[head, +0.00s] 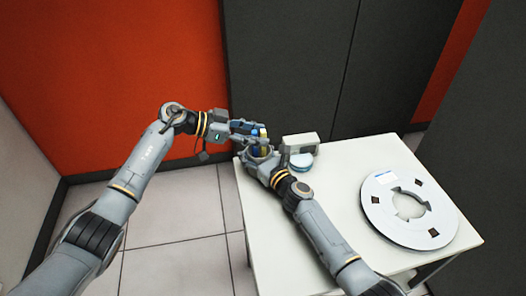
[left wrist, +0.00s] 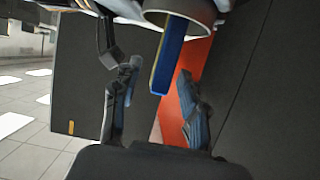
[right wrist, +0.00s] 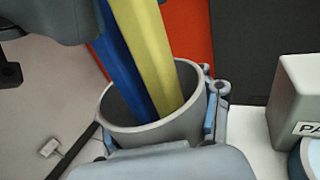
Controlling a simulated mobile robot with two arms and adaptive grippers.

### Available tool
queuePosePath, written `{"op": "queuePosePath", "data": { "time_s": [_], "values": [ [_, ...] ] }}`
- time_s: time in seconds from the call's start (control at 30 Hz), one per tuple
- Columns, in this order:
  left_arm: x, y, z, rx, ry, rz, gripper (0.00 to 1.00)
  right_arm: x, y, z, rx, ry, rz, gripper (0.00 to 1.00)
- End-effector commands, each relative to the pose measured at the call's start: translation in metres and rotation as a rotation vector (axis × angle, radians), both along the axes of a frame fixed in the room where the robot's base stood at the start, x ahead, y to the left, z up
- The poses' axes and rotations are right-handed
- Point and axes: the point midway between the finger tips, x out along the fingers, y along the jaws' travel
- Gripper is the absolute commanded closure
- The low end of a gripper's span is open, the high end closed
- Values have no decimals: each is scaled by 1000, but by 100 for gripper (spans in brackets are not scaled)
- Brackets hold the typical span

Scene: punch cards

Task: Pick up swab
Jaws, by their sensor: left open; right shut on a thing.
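A grey round cup (right wrist: 187,100) is held in my right gripper (head: 258,160) above the far left corner of the table. A blue swab (right wrist: 122,65) and a yellow swab (right wrist: 150,45) stand tilted in the cup, side by side. My left gripper (head: 250,128) is at the upper ends of the swabs. In the left wrist view its fingers are apart, and the blue swab (left wrist: 168,60) reaches from the cup (left wrist: 180,12) into the gap between them, with a thin yellow edge beside it. The lower ends of the swabs are hidden inside the cup.
The white table (head: 290,240) bears a large grey reel (head: 378,210) on the right. A small grey box (head: 300,143) and a round blue-and-white item (head: 301,164) stand close to the right of my right gripper. Dark cabinets (head: 290,70) and an orange wall (head: 110,70) are behind.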

Motion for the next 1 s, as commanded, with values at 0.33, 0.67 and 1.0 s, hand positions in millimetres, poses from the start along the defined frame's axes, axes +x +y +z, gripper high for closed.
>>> {"op": "queuePosePath", "data": {
  "time_s": [0.33, 0.67, 1.0],
  "values": [
    [4, -20, -9, 1, -1, 2, 57, 0, 0, -1, -1, 1, 0, 92],
    [4, -20, -9, 1, 0, 1, 100, 0, 0, -1, -1, 1, 0, 92],
    [4, -20, -5, 0, -1, 1, 100, 0, 0, -1, -1, 1, 0, 92]
  ]
}}
